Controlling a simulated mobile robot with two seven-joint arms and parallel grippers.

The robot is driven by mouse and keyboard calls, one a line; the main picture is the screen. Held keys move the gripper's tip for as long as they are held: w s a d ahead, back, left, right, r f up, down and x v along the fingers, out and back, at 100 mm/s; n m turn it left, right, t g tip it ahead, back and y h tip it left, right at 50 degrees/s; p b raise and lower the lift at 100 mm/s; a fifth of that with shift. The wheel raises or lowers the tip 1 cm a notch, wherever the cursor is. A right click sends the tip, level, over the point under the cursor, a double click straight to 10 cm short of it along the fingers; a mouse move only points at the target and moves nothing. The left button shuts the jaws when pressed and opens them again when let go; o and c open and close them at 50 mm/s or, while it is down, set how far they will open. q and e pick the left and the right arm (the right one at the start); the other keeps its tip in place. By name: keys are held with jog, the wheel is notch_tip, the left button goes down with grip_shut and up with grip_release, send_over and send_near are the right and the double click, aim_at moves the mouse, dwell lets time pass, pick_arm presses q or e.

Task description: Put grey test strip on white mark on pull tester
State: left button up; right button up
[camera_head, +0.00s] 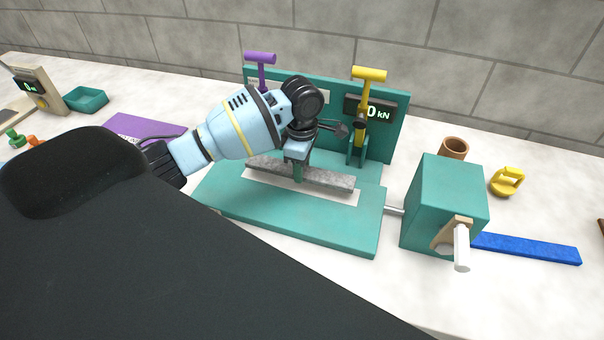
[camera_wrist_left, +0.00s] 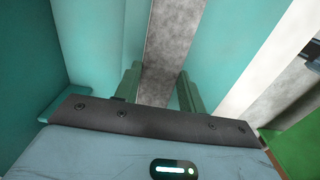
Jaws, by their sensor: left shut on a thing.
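The grey test strip (camera_head: 333,179) is a long flat bar over the base of the green pull tester (camera_head: 225,200). My left gripper (camera_head: 298,173) reaches down from above and is shut on the strip near its middle. The white mark (camera_head: 312,192) is a pale rectangle on the base; its front part shows below the strip, and its back part is hidden. The strip runs roughly along the mark. I cannot tell whether it touches it. In the left wrist view the strip (camera_wrist_left: 173,45) runs between my left fingertips (camera_wrist_left: 158,88). My right gripper is not in view.
A yellow-handled clamp (camera_head: 368,75) and a purple-handled one (camera_head: 260,60) stand at the tester's back, near a kN display (camera_head: 370,110). A green crank box (camera_head: 445,200) stands right. A blue strip (camera_head: 530,248), yellow object (camera_head: 507,182) and brown cup (camera_head: 453,148) lie beyond.

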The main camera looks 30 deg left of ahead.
pick_arm(q)
jog(key=shift+s+f, duration=0.1)
jog(key=shift+f, duration=1.35)
jog(key=shift+f, duration=0.15)
jog(key=o, duration=1)
jog(key=shift+c, duration=0.2)
notch_tip(320, 180, up, 12)
